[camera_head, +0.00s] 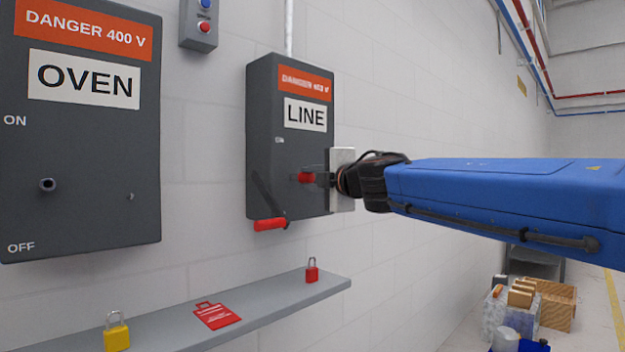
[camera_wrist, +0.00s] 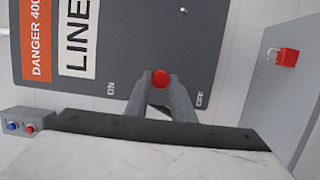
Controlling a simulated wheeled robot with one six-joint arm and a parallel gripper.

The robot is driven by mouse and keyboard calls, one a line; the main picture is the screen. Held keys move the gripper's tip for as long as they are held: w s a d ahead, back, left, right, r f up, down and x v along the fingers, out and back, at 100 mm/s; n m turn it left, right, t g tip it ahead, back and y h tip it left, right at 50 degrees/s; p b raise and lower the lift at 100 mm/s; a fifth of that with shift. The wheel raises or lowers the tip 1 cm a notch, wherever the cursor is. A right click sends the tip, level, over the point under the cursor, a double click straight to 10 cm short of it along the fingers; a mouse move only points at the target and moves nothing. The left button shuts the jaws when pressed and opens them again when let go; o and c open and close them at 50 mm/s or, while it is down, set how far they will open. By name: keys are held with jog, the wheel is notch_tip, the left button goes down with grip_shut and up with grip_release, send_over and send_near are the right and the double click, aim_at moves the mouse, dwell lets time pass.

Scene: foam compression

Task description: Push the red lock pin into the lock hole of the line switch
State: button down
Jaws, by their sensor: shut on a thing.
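The line switch (camera_head: 290,160) is a grey wall box with a LINE label; it also shows in the wrist view (camera_wrist: 205,45). My gripper (camera_head: 308,178) is shut on the red lock pin (camera_head: 305,176), in front of the box's lower right part. In the wrist view the round red pin (camera_wrist: 160,78) sits between the fingertips. A small fitting (camera_wrist: 183,10) on the box face, possibly the lock hole, is apart from the pin. I cannot tell the pin's distance from the face.
A grey OVEN box (camera_head: 80,160) hangs at left. Below, a shelf (camera_head: 266,316) bears a red padlock (camera_head: 312,272), a yellow padlock (camera_head: 116,334) and a red tag (camera_head: 217,315). A small button box (camera_head: 198,30) is above. Boxes stand on the floor at lower right.

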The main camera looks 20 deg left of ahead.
jog(key=shift+w+a, duration=0.1)
jog(key=shift+a, duration=0.15)
jog(key=c, duration=1.4)
grip_release()
jog(key=shift+c, duration=0.2)
jog(key=shift+d, duration=0.1)
jog(key=shift+w+d+v, duration=0.15)
jog(key=shift+v, duration=0.75)
jog(key=shift+w+d+v, duration=0.1)
jog(key=shift+w+v, duration=0.1)
jog(key=shift+v, duration=0.75)
jog(key=shift+w+d+v, duration=0.15)
jog(key=shift+v, duration=0.75)
jog(key=shift+d, duration=0.1)
